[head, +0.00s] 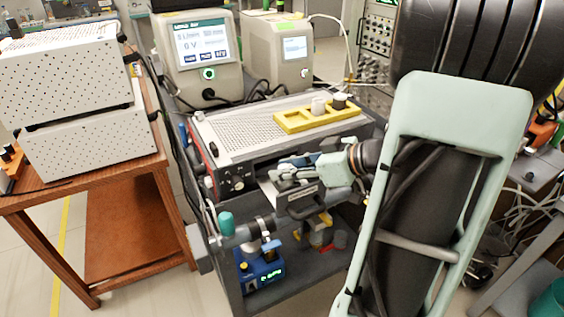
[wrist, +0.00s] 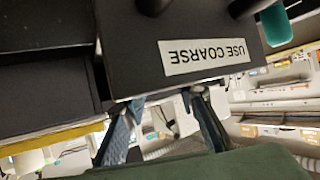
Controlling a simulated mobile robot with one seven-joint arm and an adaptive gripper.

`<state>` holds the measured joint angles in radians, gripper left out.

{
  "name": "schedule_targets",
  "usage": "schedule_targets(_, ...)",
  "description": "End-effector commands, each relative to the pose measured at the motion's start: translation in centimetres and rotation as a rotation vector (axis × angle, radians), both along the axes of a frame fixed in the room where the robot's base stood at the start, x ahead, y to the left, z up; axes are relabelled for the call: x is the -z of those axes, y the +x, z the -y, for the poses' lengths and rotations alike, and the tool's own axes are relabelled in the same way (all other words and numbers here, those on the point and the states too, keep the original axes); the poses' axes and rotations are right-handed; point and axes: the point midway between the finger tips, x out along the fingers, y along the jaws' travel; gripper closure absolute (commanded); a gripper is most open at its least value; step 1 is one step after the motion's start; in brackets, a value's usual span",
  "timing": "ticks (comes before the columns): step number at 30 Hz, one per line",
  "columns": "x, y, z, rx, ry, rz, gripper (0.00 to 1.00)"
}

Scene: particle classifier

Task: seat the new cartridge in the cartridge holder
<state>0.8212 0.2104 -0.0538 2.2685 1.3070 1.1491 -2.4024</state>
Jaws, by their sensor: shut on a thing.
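My gripper (head: 290,172) is in front of the perforated instrument, above a dark box with a pale label (head: 304,192). In the wrist view the label reads "USE COARSE" on the dark box (wrist: 130,30). My two fingers (wrist: 165,98) stand apart at the box's lower edge. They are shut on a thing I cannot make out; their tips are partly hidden. A pale cylinder (head: 318,106) and a dark-topped cylinder (head: 340,101) stand in a yellow tray (head: 290,124). I cannot tell which piece is the new cartridge or which is the cartridge holder.
A grey pipe with a teal cap (head: 226,222) is left of the dark box. A blue device (head: 260,268) stands low on the cart. Two display units (head: 200,55) stand at the back. White perforated boxes (head: 75,95) sit on a wooden table (head: 110,180) at left.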

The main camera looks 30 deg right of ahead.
Motion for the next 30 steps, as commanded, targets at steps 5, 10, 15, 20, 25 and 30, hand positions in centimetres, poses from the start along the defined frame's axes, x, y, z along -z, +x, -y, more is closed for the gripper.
schedule_targets(5, 0.48, -0.43, -0.10, 0.001, 0.000, 0.000, 0.97)
schedule_targets(10, 0.49, -0.40, -0.10, 0.001, 0.000, 0.000, 0.97)
schedule_targets(15, 0.83, -0.38, -0.09, 0.000, -0.001, 0.001, 0.97)
schedule_targets(20, 0.72, -0.38, -0.09, 0.001, 0.000, 0.000, 0.61)
schedule_targets(25, 0.72, -0.38, -0.10, 0.001, 0.000, 0.000, 0.56)
schedule_targets(30, 0.66, -0.38, -0.09, 0.001, 0.000, 0.000, 0.56)
